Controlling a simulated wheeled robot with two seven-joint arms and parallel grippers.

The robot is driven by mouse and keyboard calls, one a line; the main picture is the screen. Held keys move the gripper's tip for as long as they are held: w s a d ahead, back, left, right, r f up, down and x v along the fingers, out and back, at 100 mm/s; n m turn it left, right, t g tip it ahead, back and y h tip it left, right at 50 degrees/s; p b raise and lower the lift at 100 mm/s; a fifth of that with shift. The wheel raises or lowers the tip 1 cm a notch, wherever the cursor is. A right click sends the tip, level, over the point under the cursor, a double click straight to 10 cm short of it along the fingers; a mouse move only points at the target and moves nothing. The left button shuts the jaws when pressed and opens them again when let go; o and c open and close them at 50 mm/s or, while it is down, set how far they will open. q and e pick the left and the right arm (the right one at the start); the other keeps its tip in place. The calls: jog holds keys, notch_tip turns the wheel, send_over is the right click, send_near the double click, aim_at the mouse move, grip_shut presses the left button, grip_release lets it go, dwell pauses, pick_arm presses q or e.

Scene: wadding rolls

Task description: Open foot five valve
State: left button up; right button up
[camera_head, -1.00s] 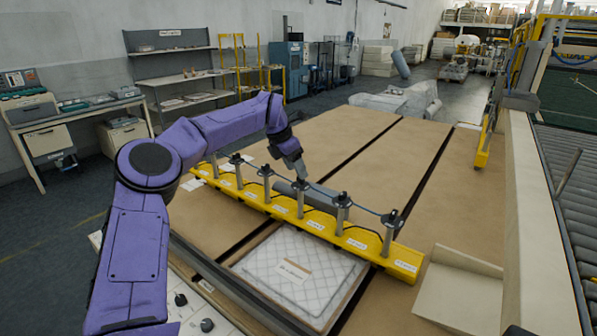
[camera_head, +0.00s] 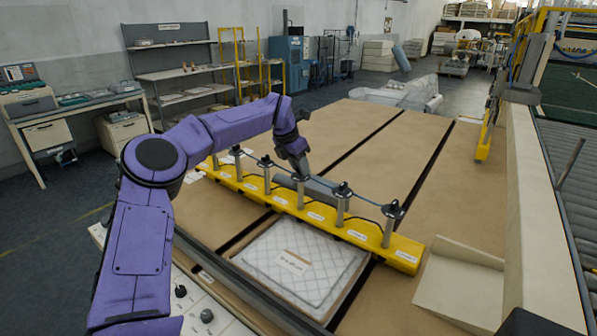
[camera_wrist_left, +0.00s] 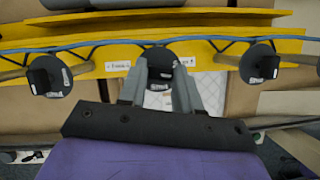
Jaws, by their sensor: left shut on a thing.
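A yellow bar (camera_head: 322,215) lies across the table, with a row of several upright grey posts with black knobs and small white labels. My left gripper (camera_head: 302,172) reaches down to a post near the middle of the row. In the left wrist view, the two grey fingers of this gripper (camera_wrist_left: 160,84) are shut on a black valve knob (camera_wrist_left: 158,58), one on each side. Another knob stands to the left (camera_wrist_left: 48,76) and one to the right (camera_wrist_left: 260,62), both free. The labels are too small to read. My right gripper is not in view.
A quilted white pad (camera_head: 288,262) lies in front of the bar. A grey roll lies just behind it (camera_head: 330,188). A blue hose links the post tops. The brown table top (camera_head: 400,150) behind is mostly clear.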

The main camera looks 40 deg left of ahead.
pick_arm(q)
jog(key=shift+f+n+y+b, duration=0.2)
jog(key=shift+n+y+b, duration=0.2)
jog(key=shift+n+b, duration=0.55)
jog(key=shift+r+n, duration=0.25)
jog(key=shift+n, duration=0.1)
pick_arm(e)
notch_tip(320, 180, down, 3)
pick_arm(q)
jog(key=o, duration=1)
jog(key=shift+o, duration=0.2)
jog(key=shift+s+r, duration=0.1)
jog(key=shift+r, duration=0.25)
jog(key=b+v, duration=0.1)
jog(key=v, duration=0.9)
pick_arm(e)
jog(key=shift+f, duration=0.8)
pick_arm(q)
jog(key=shift+d+f, duration=0.1)
jog(key=shift+d, duration=0.05)
